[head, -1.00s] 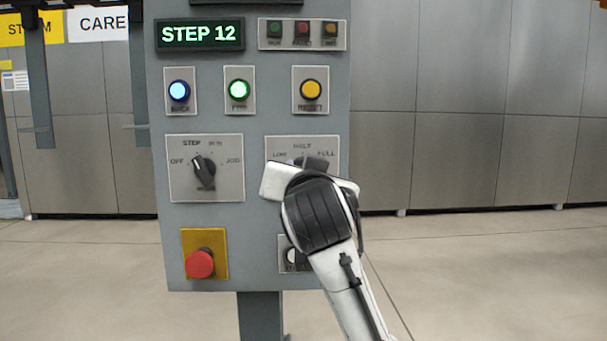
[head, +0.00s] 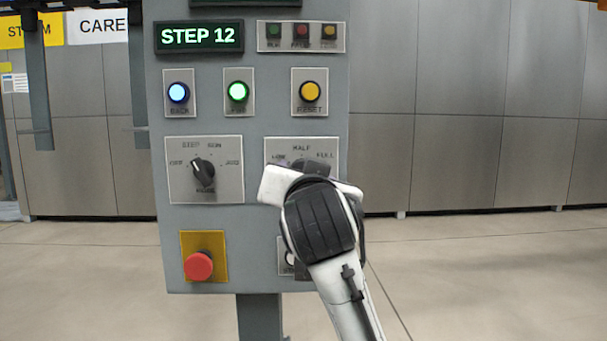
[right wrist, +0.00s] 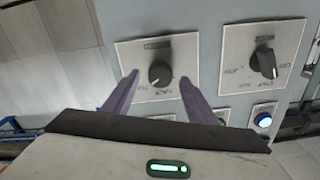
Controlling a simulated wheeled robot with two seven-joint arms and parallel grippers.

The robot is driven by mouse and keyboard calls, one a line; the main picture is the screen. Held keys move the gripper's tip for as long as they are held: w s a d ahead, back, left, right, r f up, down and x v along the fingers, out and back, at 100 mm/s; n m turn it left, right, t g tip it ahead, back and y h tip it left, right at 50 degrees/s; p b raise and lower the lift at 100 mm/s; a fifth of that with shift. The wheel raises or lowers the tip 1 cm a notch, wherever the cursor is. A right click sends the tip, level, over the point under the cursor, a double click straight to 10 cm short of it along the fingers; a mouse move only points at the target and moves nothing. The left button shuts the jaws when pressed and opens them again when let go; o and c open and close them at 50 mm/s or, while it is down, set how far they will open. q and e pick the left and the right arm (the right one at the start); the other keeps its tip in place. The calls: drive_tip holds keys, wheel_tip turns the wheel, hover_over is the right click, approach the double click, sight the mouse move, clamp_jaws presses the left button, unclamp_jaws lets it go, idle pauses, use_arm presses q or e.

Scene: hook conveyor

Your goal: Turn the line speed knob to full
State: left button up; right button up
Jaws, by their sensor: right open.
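The line speed knob (right wrist: 160,73) is a dark round knob on a pale plate (right wrist: 130,52) in the right wrist view, where the panel appears upside down. My right gripper (right wrist: 160,77) is open. Its two purple-grey fingers stand on either side of the knob, with visible gaps; I cannot tell whether they touch the plate. In the head view the speed plate (head: 275,150) shows HALF and FULL labels, and my right gripper (head: 311,187) covers most of the knob and the lower plate. The knob's exact setting is hard to read. My left gripper is not in view.
The mode selector knob (head: 203,174) is left of the speed plate. A red emergency button (head: 199,266) is below it. The display (head: 200,36) reads STEP 12. Floor right of the panel is clear.

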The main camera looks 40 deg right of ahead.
drive_tip(key=v, duration=0.8)
drive_tip(key=shift+s, duration=0.2)
drive_tip(key=w+a+f+n+g+y, duration=0.1)
drive_tip(key=w+a+f+n+y, duration=0.15)
drive_tip(key=f, duration=0.75)
drive_tip(key=w+a+f+n+y+p, duration=0.1)
drive_tip(key=w+a+f+n+y, duration=0.2)
drive_tip(key=f, duration=0.7)
drive_tip(key=w+a+f+n+g+y, duration=0.1)
drive_tip(key=a+f+n+y, duration=0.2)
drive_tip(key=f, duration=0.8)
drive_tip(key=s+a+f+n+g+y+p, duration=0.15)
drive_tip(key=s+f, duration=0.25)
drive_tip(key=f, duration=0.4)
drive_tip(key=s+a+f+n+g+b, duration=0.1)
drive_tip(key=s+a+f+n, duration=0.1)
drive_tip(key=s+f, duration=0.45)
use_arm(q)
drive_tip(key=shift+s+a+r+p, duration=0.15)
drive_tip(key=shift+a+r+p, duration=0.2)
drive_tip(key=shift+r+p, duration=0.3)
use_arm(e)
drive_tip(key=s+a+f+g+y, duration=0.2)
drive_tip(key=s+f, duration=1.2)
drive_tip(key=shift+s+a, duration=0.2)
drive_tip(key=shift+s, duration=0.1)
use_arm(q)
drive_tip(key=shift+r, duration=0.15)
